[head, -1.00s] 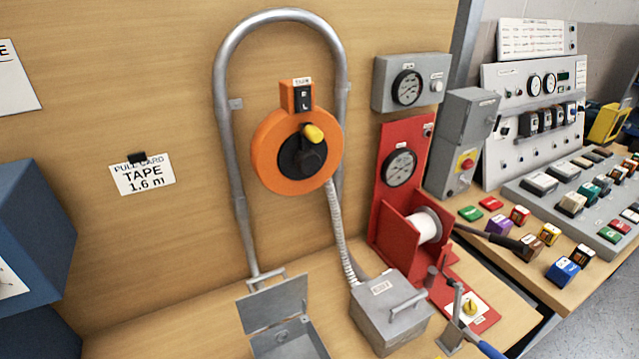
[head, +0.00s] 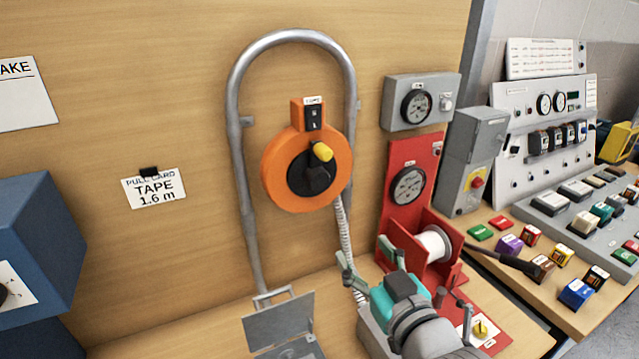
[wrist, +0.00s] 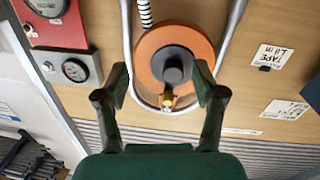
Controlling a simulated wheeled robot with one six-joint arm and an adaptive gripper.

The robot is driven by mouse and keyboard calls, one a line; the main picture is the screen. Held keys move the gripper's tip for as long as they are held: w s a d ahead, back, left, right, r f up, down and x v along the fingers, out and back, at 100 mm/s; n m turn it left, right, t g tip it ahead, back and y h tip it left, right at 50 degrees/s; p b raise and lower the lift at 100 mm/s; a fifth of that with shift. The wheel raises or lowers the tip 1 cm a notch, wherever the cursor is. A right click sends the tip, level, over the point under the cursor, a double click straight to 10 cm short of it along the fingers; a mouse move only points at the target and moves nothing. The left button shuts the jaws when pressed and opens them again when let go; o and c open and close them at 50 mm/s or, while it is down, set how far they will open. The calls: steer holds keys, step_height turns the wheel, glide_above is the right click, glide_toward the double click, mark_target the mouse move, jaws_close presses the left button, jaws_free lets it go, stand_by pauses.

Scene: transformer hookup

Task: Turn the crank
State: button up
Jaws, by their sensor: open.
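The crank is a black arm (head: 312,180) with a yellow knob (head: 322,151) on the face of an orange tape reel (head: 275,180), mounted on the wooden wall. The knob sits up and right of the hub. My gripper (head: 365,254) is open and empty, below and right of the reel in the head view, apart from the crank. In the wrist view, which is upside down, the orange reel (wrist: 146,45) and the yellow knob (wrist: 167,102) show between and beyond the open fingers (wrist: 160,82).
A grey bent pipe (head: 235,110) arches around the reel. A red stand with a white spool (head: 434,243) and a grey gauge box (head: 400,115) are at right. An open grey box (head: 282,320) lies below.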

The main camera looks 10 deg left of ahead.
steer(key=n+y, duration=0.1)
steer(key=n, duration=0.1)
glide_toward(321, 183)
steer(key=x, duration=1)
steer(key=shift+w+a, duration=0.2)
steer(key=shift+c, duration=0.2)
jaws_close()
